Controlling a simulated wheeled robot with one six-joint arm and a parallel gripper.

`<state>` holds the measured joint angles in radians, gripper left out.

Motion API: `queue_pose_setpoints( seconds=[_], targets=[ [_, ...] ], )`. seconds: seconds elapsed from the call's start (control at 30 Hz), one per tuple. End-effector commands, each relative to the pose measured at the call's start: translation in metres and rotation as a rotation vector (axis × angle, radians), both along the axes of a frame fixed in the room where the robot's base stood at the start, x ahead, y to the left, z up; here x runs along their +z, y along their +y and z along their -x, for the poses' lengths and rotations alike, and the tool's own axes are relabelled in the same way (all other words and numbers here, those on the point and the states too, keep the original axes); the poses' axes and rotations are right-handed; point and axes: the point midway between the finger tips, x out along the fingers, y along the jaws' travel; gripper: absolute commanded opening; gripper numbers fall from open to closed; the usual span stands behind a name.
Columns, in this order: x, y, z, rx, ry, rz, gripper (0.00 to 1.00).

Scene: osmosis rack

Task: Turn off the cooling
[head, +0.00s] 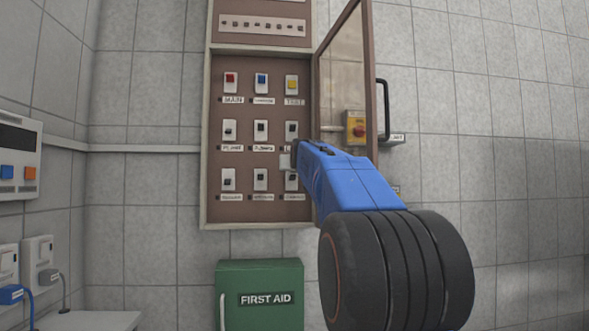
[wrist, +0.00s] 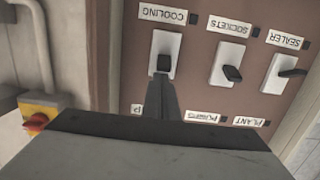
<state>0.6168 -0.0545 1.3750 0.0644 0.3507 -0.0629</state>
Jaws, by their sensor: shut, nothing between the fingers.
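The cooling switch is a dark lever on a white plate, at the right end of the bottom row in the open panel. It shows in the head view (head: 291,186) and, upside down under its COOLING label, in the wrist view (wrist: 165,45). My gripper (head: 289,159) is shut and empty, at the panel just above that switch. In the wrist view its narrow fingertips (wrist: 163,82) reach the lever's near end. I cannot tell whether they touch. The fingers partly cover the plate's edge.
The sockets switch (wrist: 229,62) and sealer switch (wrist: 284,73) sit beside cooling. The glazed panel door (head: 345,70) stands open at the right, close to my arm. A red-and-yellow rotary switch (head: 357,129) is behind it. A green first-aid box (head: 260,280) is below.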

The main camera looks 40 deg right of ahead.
Motion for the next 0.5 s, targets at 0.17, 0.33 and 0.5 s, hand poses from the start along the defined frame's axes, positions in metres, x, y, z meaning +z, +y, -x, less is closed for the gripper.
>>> queue_pose_setpoints(
  seconds=[0.17, 0.33, 0.5],
  targets=[
    [0.0001, 0.0000, 0.0000, 0.000, 0.000, 0.000, 0.00],
    [-0.0001, 0.0003, -0.0002, 0.001, -0.007, 0.004, 0.00],
    [-0.0024, 0.0011, -0.0003, 0.004, -0.027, 0.018, 0.00]
  ],
)
